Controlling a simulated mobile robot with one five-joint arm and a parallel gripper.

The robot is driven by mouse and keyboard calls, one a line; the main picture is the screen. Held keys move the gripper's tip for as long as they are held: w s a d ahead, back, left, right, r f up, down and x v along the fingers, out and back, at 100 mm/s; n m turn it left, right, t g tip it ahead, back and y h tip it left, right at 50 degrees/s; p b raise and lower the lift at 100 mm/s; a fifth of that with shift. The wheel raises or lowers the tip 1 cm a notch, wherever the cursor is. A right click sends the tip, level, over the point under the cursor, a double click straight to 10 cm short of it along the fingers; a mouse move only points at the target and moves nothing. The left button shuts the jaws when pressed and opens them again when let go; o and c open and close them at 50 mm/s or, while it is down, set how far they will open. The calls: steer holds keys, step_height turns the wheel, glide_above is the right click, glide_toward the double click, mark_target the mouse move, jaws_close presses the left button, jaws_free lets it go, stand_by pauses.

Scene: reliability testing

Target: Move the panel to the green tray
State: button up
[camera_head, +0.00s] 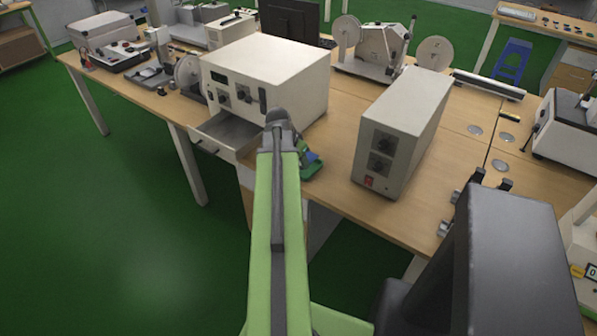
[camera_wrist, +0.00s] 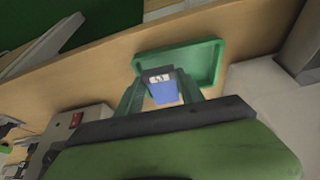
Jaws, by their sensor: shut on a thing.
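The panel (camera_wrist: 166,92) is a small block with a blue face and a dark top edge bearing a white label. In the wrist view it sits between the two green fingers of my gripper (camera_wrist: 160,80), which is shut on it. The green tray (camera_wrist: 206,56) is shallow with a raised rim and shows just beyond the panel. In the head view the green tray (camera_head: 312,172) lies at the table's front edge, partly hidden by my arm, with the blue panel (camera_head: 314,157) over it. I cannot tell whether the panel touches the tray.
A white instrument box (camera_head: 268,80) with an open drawer (camera_head: 228,133) stands left of the tray. A tall white box with knobs (camera_head: 404,130) stands to its right. Bare wooden tabletop (camera_head: 345,130) lies between them. A reel machine (camera_head: 380,50) is at the back.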

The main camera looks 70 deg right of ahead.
steer(key=shift+d+f, duration=0.3)
steer(key=shift+d, duration=0.1)
step_height(320, 180, down, 4)
steer(key=b, duration=0.4)
steer(key=shift+s+f, duration=0.15)
jaws_close()
steer(key=shift+a+r, duration=0.1)
steer(key=shift+r, duration=0.15)
steer(key=o, duration=1.3)
jaws_free()
steer(key=shift+w, duration=0.2)
steer(key=p+v, duration=1.1)
steer(key=v, duration=0.1)
